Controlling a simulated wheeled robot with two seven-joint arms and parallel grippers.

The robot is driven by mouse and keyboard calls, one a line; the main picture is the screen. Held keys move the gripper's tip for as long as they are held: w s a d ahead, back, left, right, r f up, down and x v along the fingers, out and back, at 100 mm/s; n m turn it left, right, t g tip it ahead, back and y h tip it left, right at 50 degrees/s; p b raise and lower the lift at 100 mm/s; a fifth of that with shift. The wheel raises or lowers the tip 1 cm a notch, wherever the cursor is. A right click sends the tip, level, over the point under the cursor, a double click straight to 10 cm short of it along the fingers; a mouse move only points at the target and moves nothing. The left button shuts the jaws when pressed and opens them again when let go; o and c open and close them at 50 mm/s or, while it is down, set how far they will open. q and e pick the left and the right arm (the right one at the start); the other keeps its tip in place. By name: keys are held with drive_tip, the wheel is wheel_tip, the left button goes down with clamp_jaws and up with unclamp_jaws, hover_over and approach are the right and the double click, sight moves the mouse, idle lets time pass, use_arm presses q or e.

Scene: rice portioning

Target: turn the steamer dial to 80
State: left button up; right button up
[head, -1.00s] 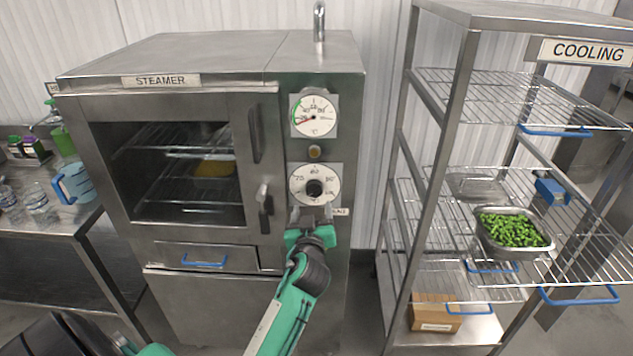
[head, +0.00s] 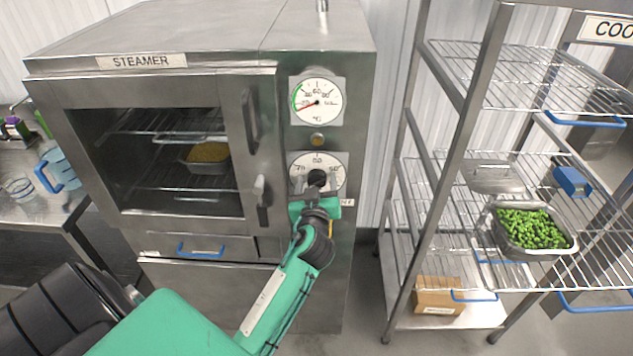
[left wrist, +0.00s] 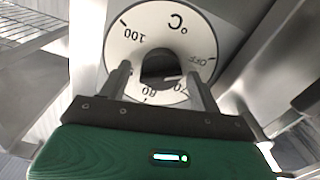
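The steamer (head: 150,72) stands ahead with its glass door shut. Its lower dial (head: 333,164) is a white disc with a black knob (head: 317,177), partly hidden in the head view by my left gripper (head: 316,189). The knob (left wrist: 158,66) sits between the fingers of my left gripper (left wrist: 159,72), with gaps visible on both sides. The gripper is open in front of the dial. The exact knob setting is unclear. My right gripper is out of view.
A temperature gauge (head: 317,101) with a red needle pointing lower left and an amber lamp (head: 317,139) sit above the dial. The cooling rack (head: 450,155) stands right, holding a pan of green vegetables (head: 530,228).

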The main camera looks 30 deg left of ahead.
use_arm(q)
drive_tip(key=c, duration=0.9)
